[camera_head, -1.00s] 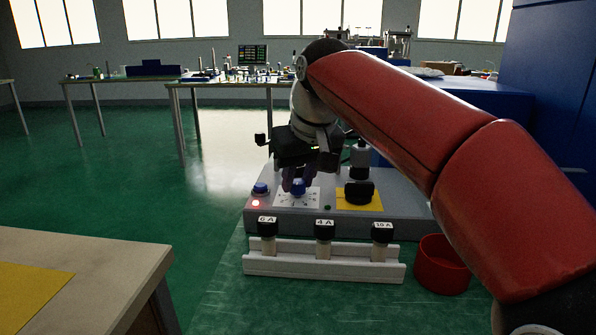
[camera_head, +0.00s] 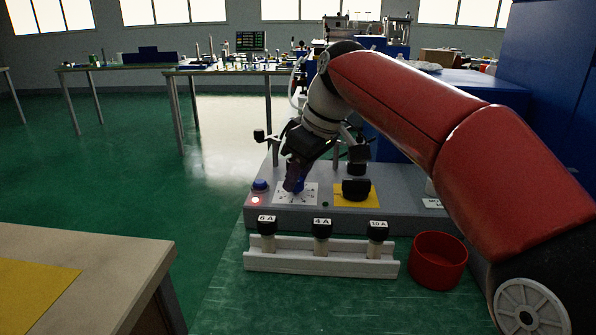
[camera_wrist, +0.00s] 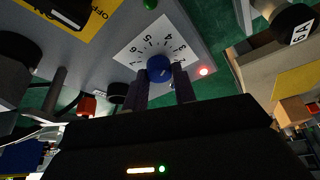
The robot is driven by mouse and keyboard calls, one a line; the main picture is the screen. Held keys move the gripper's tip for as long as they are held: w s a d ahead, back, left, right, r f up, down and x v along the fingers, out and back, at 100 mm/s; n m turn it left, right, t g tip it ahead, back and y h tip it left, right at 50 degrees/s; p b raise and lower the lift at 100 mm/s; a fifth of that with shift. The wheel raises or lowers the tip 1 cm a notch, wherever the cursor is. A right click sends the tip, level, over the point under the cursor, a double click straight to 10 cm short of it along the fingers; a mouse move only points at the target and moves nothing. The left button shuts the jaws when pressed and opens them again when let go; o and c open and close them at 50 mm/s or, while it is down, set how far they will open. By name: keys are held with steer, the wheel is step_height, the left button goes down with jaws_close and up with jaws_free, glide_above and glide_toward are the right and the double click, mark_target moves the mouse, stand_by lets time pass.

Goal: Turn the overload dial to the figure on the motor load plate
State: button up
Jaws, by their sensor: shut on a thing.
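The overload dial is a blue knob (camera_wrist: 159,68) on a white scale plate (camera_head: 281,201) with figures, on the left part of the grey press base (camera_head: 407,213). My gripper (camera_head: 293,186) reaches down to it, leaning, and is shut on it. In the wrist view my gripper's fingers (camera_wrist: 160,88) are at both sides of the knob. The scale plate (camera_wrist: 140,47) also shows there; the knob's pointer is not clear. A white label (camera_head: 433,203) at the right of the base may be the motor load plate; its figure is too small to read.
A red lamp (camera_head: 256,201) glows below a blue button (camera_head: 260,184). A black part stands on a yellow patch (camera_head: 369,201). In front, a white rack (camera_head: 318,262) holds three black-topped, amp-marked pieces. A red cup (camera_head: 437,262) stands right. A table corner (camera_head: 135,253) is at left.

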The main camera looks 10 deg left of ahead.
mark_target(312, 198)
stand_by(0.3)
steer(key=o, duration=1)
steer(key=p+v, duration=0.1)
steer(key=v, duration=0.6)
steer(key=shift+d+r, duration=0.15)
steer(key=shift+r, duration=0.2)
